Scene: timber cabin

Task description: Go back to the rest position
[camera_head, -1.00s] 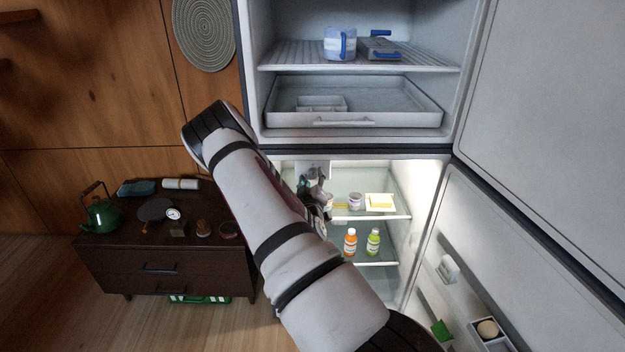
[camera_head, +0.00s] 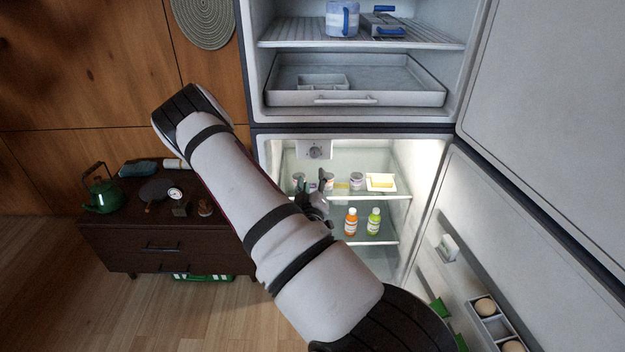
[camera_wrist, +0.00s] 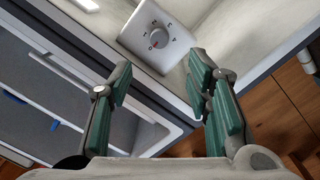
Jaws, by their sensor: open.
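My gripper (camera_head: 318,188) is in front of the lit lower fridge compartment, partly hidden behind my arm in the head view. In the wrist view its green-padded fingers (camera_wrist: 163,95) are apart with nothing between them. The fridge's thermostat dial (camera_wrist: 158,38) shows beyond the fingertips, and the dial (camera_head: 315,150) is also at the top of the lower compartment in the head view. My arm crosses the middle of the head view, bent, with its elbow at the upper left.
Both fridge doors stand open on the right; the lower door (camera_head: 430,262) holds eggs. A dark cabinet (camera_head: 165,237) with a green kettle (camera_head: 101,190) is left.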

